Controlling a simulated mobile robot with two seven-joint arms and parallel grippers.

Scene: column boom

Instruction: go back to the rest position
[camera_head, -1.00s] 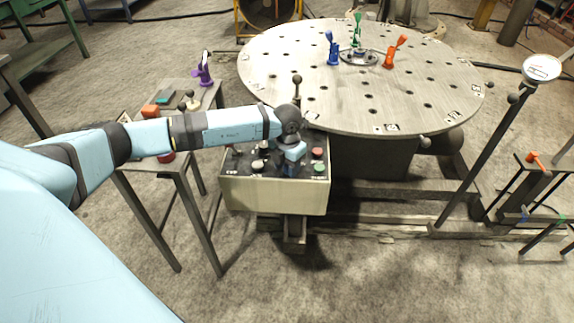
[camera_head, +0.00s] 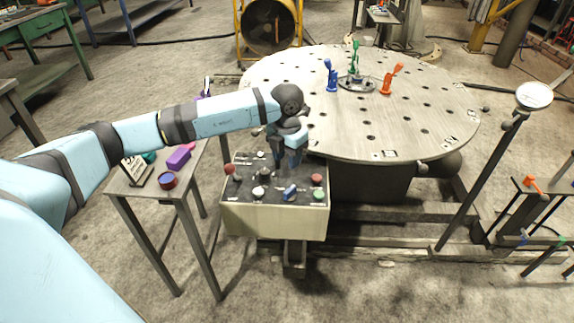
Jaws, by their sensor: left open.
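My left arm (camera_head: 225,115) comes in from the left and reaches across the small side table toward the control box (camera_head: 272,220). My left gripper (camera_head: 286,166) hangs downward over the back part of the box's top panel. It is open, and I see nothing held in it. The panel's buttons and a blue switch (camera_head: 290,192) show in front of it, apart from the fingers. My right gripper is not in view.
A large round holed table (camera_head: 420,110) stands behind the box, carrying blue (camera_head: 331,78), green and orange (camera_head: 392,80) clamps. The side table (camera_head: 185,190) holds a purple block (camera_head: 179,157).

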